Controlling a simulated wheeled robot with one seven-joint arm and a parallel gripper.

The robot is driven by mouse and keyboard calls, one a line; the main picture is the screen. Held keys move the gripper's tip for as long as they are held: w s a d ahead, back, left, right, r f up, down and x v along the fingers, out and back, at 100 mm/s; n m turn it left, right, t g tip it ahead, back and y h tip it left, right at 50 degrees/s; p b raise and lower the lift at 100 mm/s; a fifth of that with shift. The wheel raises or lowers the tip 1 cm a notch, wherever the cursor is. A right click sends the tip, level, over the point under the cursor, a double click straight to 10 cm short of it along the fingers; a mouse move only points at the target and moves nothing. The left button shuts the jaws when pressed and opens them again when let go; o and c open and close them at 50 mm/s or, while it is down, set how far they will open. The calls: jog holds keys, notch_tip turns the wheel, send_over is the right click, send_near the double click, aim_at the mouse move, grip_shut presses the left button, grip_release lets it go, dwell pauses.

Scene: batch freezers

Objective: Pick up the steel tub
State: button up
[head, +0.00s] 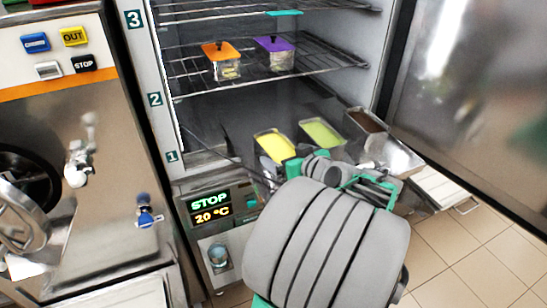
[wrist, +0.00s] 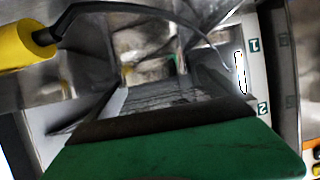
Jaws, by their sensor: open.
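Three tubs stand side by side at the bottom of the open freezer in the head view. One holds yellow contents (head: 275,146) and one holds green contents (head: 322,132). The rightmost is a shiny steel tub (head: 400,158) with brown contents. My gripper (head: 375,186), grey with green parts, is just in front of and below the steel tub, partly hidden by my own arm. It is open, with nothing seen between its fingers. In the wrist view a broad green, dark-edged part of my gripper fills the bottom; which tub lies beyond it is unclear.
Orange-lidded (head: 221,60) and purple-lidded (head: 274,53) containers stand on the wire shelf above. The freezer door (head: 470,90) is swung open at right. A machine (head: 75,160) stands close at left. Tiled floor (head: 480,262) is clear at lower right.

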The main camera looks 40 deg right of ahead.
aim_at(277, 154)
jog(key=x, duration=0.2)
jog(key=p+x, duration=0.1)
jog(key=x, duration=0.3)
jog(key=shift+d+p, duration=0.3)
jog(key=shift+d, duration=0.05)
jog(key=shift+s, duration=0.1)
jog(key=c, duration=1.8)
jog(key=shift+r, duration=0.15)
jog(key=shift+c, duration=0.5)
